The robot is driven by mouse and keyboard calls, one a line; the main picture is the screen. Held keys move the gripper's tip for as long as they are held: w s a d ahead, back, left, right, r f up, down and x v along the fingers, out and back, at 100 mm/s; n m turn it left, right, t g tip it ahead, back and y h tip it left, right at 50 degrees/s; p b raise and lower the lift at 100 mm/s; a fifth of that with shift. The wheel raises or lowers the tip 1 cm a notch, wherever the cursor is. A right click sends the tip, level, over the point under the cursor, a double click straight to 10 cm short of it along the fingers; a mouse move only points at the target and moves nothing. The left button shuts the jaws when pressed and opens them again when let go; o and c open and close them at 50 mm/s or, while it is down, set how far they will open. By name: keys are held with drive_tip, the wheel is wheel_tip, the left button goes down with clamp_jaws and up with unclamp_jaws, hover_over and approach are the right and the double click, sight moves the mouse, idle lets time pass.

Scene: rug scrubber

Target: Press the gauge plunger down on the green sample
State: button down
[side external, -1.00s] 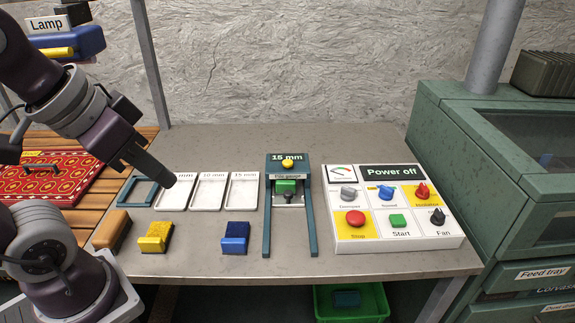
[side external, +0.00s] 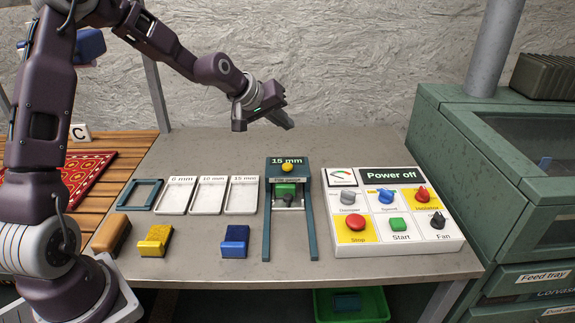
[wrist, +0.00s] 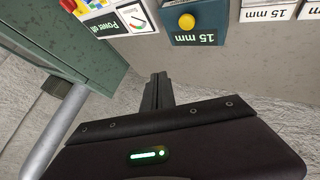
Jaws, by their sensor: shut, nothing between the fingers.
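The pile gauge (side external: 288,168) stands on the grey table, a dark teal frame with a "15 mm" sign and a yellow plunger knob (side external: 288,168) on top. The knob also shows in the wrist view (wrist: 187,21). The green sample (side external: 286,191) sits inside the gauge under the plunger. My gripper (side external: 290,125) is shut and empty, in the air above and behind the gauge, apart from the knob. Its shut fingers show in the wrist view (wrist: 157,92).
White trays (side external: 209,195) and an empty teal frame (side external: 139,194) lie left of the gauge. Brown, yellow and blue (side external: 235,241) blocks lie in front. A control panel (side external: 391,210) reading "Power off" stands close on the right. A green cabinet (side external: 490,180) is farther right.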

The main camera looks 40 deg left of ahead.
sight(288, 165)
drive_tip(key=shift+f, duration=0.15)
drive_tip(key=shift+f, duration=4.3)
drive_tip(key=shift+f, duration=0.1)
drive_tip(key=shift+f, duration=0.3)
drive_tip(key=shift+f, duration=0.35)
drive_tip(key=shift+s+f, duration=0.25)
drive_tip(key=shift+f, duration=0.45)
drive_tip(key=shift+r, duration=1.25)
